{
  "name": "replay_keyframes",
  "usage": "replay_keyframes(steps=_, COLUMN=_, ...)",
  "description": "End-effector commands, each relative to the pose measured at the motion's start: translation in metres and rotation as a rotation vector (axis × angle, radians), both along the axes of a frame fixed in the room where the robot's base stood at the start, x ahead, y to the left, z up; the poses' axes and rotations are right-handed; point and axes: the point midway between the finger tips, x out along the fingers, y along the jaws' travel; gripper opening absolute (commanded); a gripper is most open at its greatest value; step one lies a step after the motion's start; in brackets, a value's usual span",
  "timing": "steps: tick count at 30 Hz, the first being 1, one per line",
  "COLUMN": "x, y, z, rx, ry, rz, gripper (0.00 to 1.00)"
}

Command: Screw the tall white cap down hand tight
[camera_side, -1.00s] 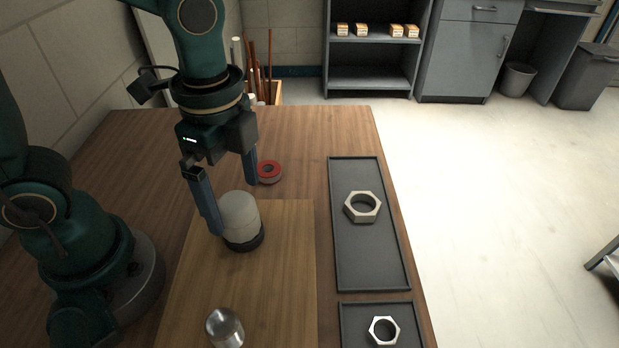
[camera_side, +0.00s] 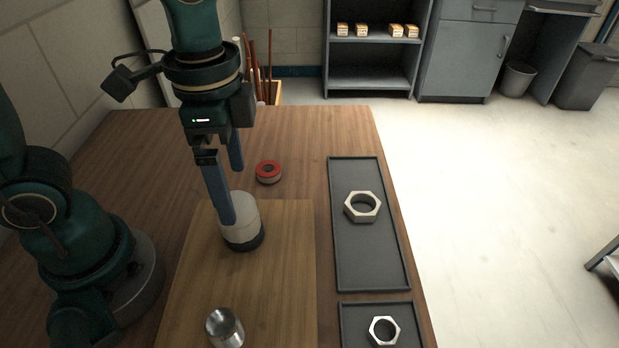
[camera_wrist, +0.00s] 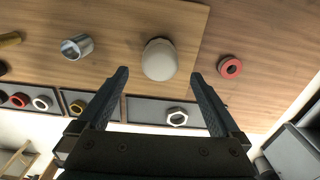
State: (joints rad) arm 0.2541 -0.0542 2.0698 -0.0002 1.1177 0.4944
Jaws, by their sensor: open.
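The tall white cap (camera_side: 245,211) stands upright on a dark round base on the wooden board (camera_side: 285,270). In the wrist view its rounded top (camera_wrist: 159,60) lies centred between my fingertips. My gripper (camera_side: 232,195) is open, with its blue fingers pointing down at the cap. In the side view the near finger covers the cap's left side, and the far finger's tip is behind it. In the wrist view my gripper (camera_wrist: 160,75) shows a gap on each side of the cap. How far the cap is threaded down cannot be seen.
A red-rimmed roll (camera_side: 268,171) lies behind the board. A shiny metal cylinder (camera_side: 225,328) stands near the board's front. To the right, a dark tray (camera_side: 370,263) holds a large hex nut (camera_side: 362,207); a second tray (camera_side: 352,323) holds a smaller nut (camera_side: 383,331).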

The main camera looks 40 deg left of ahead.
Motion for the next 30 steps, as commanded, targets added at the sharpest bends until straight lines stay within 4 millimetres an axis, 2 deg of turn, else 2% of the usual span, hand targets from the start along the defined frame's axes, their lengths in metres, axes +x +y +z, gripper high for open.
replay_keyframes(steps=3, x=-0.001, y=0.000, z=-0.003, rx=-0.001, ry=0.001, rz=0.247, gripper=1.00)
replay_keyframes(steps=6, x=-0.002, y=0.001, z=-0.006, rx=-0.003, ry=0.002, rz=0.422, gripper=1.00)
replay_keyframes(steps=11, x=-0.003, y=0.001, z=-0.008, rx=-0.003, ry=0.005, rz=0.588, gripper=1.00)
replay_keyframes(steps=14, x=-0.004, y=0.001, z=-0.012, rx=-0.001, ry=0.007, rz=0.623, gripper=1.00)
replay_keyframes(steps=24, x=-0.005, y=0.002, z=-0.050, rx=0.003, ry=0.013, rz=0.622, gripper=1.00)
replay_keyframes(steps=30, x=-0.005, y=0.002, z=-0.061, rx=0.001, ry=0.011, rz=0.621, gripper=1.00)
